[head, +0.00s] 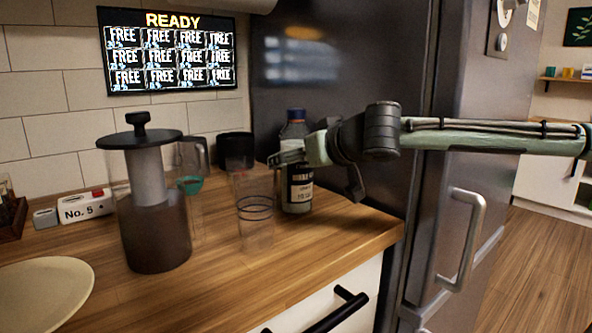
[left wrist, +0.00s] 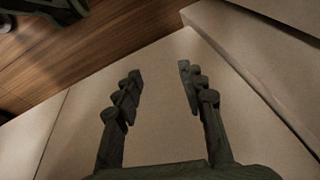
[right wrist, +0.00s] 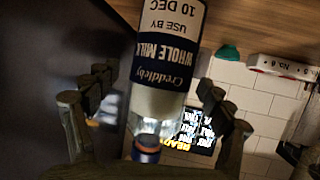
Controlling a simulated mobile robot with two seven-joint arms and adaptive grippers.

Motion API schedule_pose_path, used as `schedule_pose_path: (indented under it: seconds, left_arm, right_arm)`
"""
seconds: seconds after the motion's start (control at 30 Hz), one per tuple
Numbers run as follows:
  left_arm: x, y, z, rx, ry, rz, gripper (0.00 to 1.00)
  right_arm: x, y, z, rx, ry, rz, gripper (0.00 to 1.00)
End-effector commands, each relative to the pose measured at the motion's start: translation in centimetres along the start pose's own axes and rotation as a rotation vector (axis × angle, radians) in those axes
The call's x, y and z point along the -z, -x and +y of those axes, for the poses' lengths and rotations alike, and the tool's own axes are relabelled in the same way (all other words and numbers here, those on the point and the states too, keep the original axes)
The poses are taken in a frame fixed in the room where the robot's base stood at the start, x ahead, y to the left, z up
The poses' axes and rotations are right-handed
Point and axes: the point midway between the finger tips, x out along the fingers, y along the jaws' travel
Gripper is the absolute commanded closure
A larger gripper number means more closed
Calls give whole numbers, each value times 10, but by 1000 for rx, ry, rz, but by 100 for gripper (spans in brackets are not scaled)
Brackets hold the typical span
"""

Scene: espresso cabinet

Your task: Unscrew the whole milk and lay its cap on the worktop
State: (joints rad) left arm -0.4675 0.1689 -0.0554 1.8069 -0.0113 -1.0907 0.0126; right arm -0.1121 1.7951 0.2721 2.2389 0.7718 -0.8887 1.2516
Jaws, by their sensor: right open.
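The whole milk bottle (head: 299,190) stands upright on the wooden worktop (head: 335,236), near the fridge. Its blue cap (head: 295,114) is on top. In the right wrist view the bottle (right wrist: 167,50) appears upside down, its label reading "Whole Milk", with the cap (right wrist: 147,150) low in the picture. My right gripper (head: 300,158) reaches in from the right at the bottle's upper part. Its open fingers lie on either side of the bottle in the right wrist view; contact cannot be told. My left gripper (left wrist: 160,78) is open and empty above a pale surface, outside the head view.
Clear glasses (head: 254,222) stand just left of the bottle, with a lidded coffee press (head: 153,225) further left. A black container (head: 235,147) is behind. A cream plate (head: 42,295) lies at front left. The fridge (head: 340,75) borders the worktop. The front right worktop is clear.

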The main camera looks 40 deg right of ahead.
Motion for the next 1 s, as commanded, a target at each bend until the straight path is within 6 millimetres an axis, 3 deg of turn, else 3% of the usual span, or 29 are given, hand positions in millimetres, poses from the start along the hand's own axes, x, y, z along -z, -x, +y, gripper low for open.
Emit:
schedule_pose_path:
  seconds: [0.13, 0.4, 1.0]
  left_arm:
    - [3, 3, 0, 1, 0, 4, 60]
    - [4, 4, 0, 2, -1, 4, 60]
    - [-2, 3, 0, 1, -1, -2, 60]
  right_arm:
    - [-1, -11, 0, 0, 2, -2, 18]
    - [0, -12, -1, 2, -1, 1, 18]
    - [0, -12, -1, 1, -1, 0, 91]
